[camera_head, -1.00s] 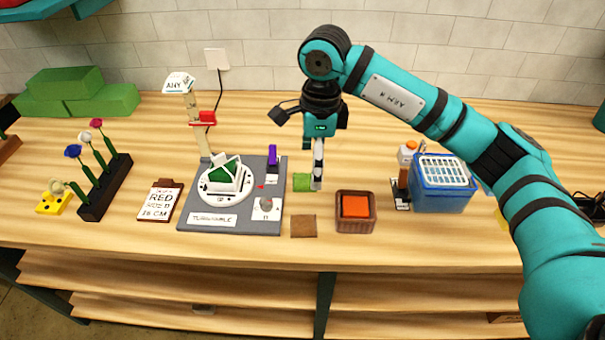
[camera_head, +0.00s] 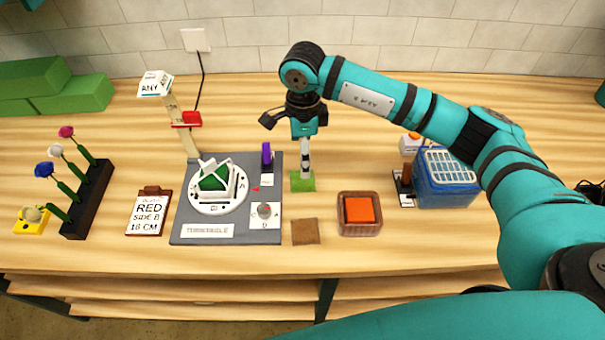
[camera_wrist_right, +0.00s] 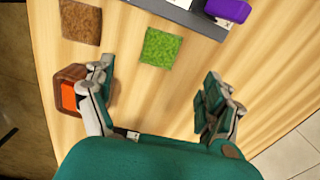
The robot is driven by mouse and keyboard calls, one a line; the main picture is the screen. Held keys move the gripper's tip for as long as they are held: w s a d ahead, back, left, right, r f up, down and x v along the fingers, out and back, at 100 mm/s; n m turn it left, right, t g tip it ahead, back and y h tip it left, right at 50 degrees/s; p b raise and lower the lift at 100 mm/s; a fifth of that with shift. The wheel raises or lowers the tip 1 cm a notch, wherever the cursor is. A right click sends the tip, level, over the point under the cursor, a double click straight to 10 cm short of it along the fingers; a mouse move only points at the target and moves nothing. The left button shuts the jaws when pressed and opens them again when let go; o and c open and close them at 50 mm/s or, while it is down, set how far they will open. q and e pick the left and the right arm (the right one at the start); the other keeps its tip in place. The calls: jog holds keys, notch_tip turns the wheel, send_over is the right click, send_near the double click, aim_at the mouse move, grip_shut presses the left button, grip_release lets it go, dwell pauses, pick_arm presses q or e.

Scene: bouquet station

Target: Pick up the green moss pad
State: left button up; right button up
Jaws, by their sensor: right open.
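The green moss pad (camera_head: 302,183) lies flat on the wooden table, just right of the grey turntable board. It also shows in the right wrist view (camera_wrist_right: 160,47), a bright green square beyond my fingertips. My right gripper (camera_head: 305,168) points down above the pad in the head view. In the right wrist view its two fingers (camera_wrist_right: 160,85) are spread wide, with nothing between them, and the pad lies ahead of the gap. No contact with the pad shows. My left gripper is not in view.
A brown square pad (camera_head: 305,232) and a wooden tray (camera_head: 360,228) holding an orange block lie in front. The turntable board (camera_head: 185,225) with a purple-topped part (camera_head: 267,153) is close left. A blue basket (camera_head: 447,190) stands right. Table between tray and basket is clear.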

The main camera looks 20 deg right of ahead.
aim_at(302, 180)
jog(key=f, duration=0.3)
jog(key=shift+w+p, duration=0.2)
jog(key=shift+p, duration=0.2)
jog(key=shift+s+f+p, duration=0.15)
jog(key=shift+f+p, duration=0.35)
jog(key=shift+f, duration=0.25)
notch_tip(302, 180, down, 4)
jog(key=shift+r+p, duration=0.15)
jog(key=shift+p, duration=0.8)
jog(key=shift+f, duration=0.5)
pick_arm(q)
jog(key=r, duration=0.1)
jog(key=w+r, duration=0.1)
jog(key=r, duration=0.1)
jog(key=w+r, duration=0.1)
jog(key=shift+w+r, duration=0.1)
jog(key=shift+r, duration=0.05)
pick_arm(e)
jog(key=c, duration=0.9)
